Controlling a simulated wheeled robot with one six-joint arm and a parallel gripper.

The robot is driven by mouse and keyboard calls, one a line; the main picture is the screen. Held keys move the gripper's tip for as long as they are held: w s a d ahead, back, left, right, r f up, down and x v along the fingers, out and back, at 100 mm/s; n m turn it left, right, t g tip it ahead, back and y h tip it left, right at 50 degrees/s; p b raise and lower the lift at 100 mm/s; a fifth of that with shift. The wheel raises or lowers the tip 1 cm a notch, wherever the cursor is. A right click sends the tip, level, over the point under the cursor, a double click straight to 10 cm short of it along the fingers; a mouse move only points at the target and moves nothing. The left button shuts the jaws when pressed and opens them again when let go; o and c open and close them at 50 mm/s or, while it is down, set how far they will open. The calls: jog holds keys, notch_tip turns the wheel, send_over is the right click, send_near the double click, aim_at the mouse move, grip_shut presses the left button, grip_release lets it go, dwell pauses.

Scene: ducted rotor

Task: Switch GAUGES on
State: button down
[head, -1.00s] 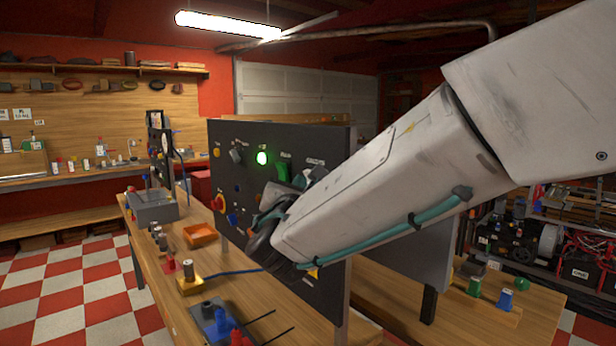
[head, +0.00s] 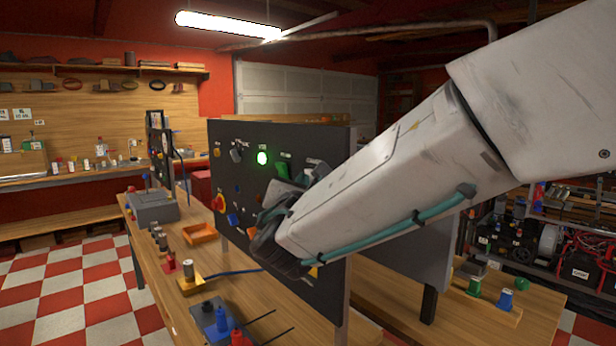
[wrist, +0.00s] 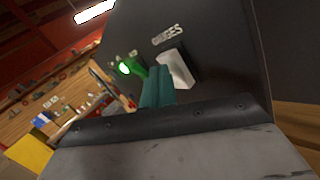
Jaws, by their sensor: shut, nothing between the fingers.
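The GAUGES switch (wrist: 178,69) is a pale rocker or lever below its GAUGES label (wrist: 167,36) on the dark panel (head: 335,290). In the wrist view my gripper (wrist: 157,82) shows as teal fingers close together, shut and empty. The fingertips appear just left of and below the switch; I cannot tell whether they touch it. A green switch (wrist: 138,75) and a lit green lamp (wrist: 124,67) are left of the fingers. In the head view my gripper and arm hide the GAUGES switch; the lit lamp (head: 262,158) shows clear of them.
Other controls line the panel's left side, including a red knob on yellow (head: 219,203). An orange tray (head: 199,233) and a blue block (head: 222,318) are on the wooden bench in front.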

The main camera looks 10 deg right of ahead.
dwell(0.6)
jog(key=shift+s+a+f, duration=0.35)
jog(key=shift+s+a, duration=0.05)
jog(key=shift+a, duration=0.2)
jog(key=shift+s+a+f, duration=0.35)
jog(key=shift+s+a, duration=0.05)
jog(key=shift+a, duration=0.25)
jog(key=shift+s+a+f, duration=0.35)
jog(key=shift+s+a, duration=0.1)
jog(key=shift+a, duration=0.15)
jog(key=shift+s+a+f, duration=0.35)
jog(key=shift+s+a, duration=0.05)
jog(key=shift+a, duration=0.25)
